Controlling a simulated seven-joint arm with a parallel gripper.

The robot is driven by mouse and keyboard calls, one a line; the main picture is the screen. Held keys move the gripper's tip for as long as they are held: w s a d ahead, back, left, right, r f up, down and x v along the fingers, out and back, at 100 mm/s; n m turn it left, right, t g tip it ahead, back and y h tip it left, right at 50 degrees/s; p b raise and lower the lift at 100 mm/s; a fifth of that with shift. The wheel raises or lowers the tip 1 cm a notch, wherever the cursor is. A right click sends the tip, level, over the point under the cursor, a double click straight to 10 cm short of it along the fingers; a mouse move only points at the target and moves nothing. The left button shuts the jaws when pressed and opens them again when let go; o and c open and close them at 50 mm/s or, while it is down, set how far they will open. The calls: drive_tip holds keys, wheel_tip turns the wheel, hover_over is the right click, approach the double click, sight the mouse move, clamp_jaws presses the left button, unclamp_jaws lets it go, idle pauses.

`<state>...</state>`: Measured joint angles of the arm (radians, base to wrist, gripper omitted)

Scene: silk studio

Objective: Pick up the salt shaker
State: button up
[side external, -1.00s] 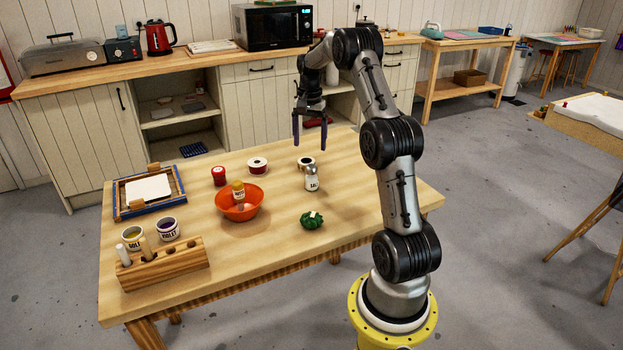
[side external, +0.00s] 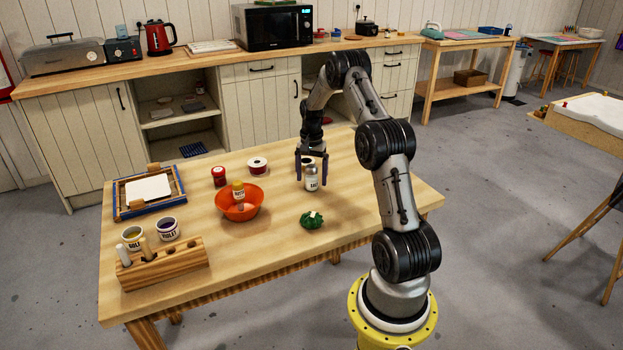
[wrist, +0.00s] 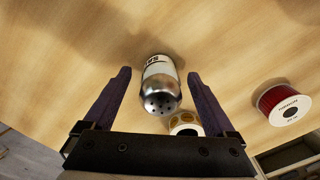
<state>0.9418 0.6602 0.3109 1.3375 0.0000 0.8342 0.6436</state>
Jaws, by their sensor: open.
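The salt shaker (side external: 312,182) is white with a silver perforated cap and a dark label. It stands upright on the wooden table, toward its right side. It also shows in the wrist view (wrist: 161,88), cap toward the camera. My gripper (side external: 312,184) is open, with its fingers lowered around the shaker's place in the side view. In the wrist view my gripper (wrist: 158,78) has one finger on each side of the shaker, with a visible gap on both sides. Whether either finger touches it cannot be told from the side view.
A green lumpy object (side external: 312,220) lies in front. An orange bowl (side external: 256,205) holding a bottle (side external: 239,191) is to the left. The front right tabletop is clear.

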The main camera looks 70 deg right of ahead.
drive_tip(key=shift+f, duration=0.25)
clamp_jaws()
drive_tip(key=shift+r, duration=0.1)
drive_tip(key=shift+r, duration=0.1)
idle(0.3)
